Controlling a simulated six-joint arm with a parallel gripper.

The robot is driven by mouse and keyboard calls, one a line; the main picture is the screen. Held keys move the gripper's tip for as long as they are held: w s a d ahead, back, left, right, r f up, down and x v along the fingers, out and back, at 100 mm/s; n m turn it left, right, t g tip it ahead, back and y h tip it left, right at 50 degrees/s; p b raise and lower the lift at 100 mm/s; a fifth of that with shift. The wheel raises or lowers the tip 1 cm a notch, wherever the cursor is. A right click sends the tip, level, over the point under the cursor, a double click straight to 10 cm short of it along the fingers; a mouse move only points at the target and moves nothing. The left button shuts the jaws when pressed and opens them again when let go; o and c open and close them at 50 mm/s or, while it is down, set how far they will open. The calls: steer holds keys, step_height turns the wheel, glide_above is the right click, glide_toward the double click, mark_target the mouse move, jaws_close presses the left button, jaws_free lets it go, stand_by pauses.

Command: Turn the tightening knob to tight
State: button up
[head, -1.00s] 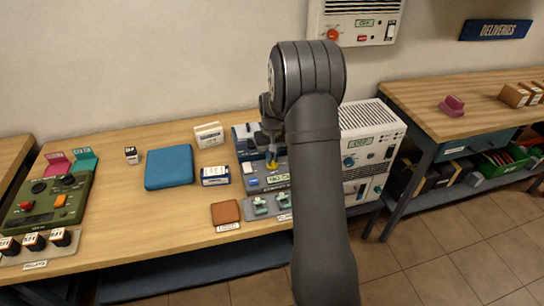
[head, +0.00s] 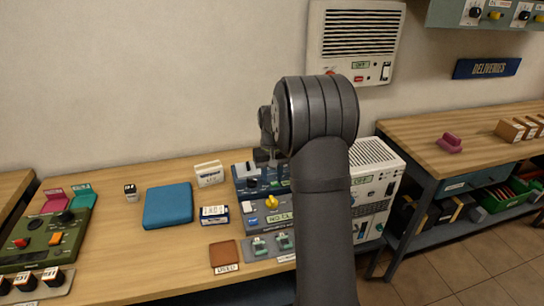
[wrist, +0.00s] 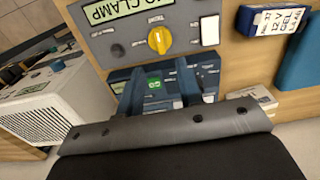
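The yellow tightening knob (head: 272,202) sits on a grey panel (head: 256,218) on the bench. In the wrist view the knob (wrist: 160,40) is fully visible, with nothing touching it. Beside it a green display (wrist: 112,10) reads "NO CLAMP". The lettering around the knob is too small to read surely. My gripper (wrist: 160,90) shows two separated fingers with nothing held between them, apart from the knob. In the head view my arm hides part of the panel and most of the gripper.
A blue case (head: 168,205), a labelled battery box (head: 214,215) and a brown pad (head: 224,254) lie left of the panel. A green control box (head: 40,240) is at far left. A white cabinet (head: 376,180) stands close on the right.

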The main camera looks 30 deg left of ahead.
step_height(320, 180, up, 9)
glide_above(272, 199)
steer(key=shift+f, duration=0.15)
stand_by(0.5)
step_height(272, 199, down, 18)
steer(key=shift+r, duration=0.2)
stand_by(0.3)
steer(key=shift+r, duration=0.1)
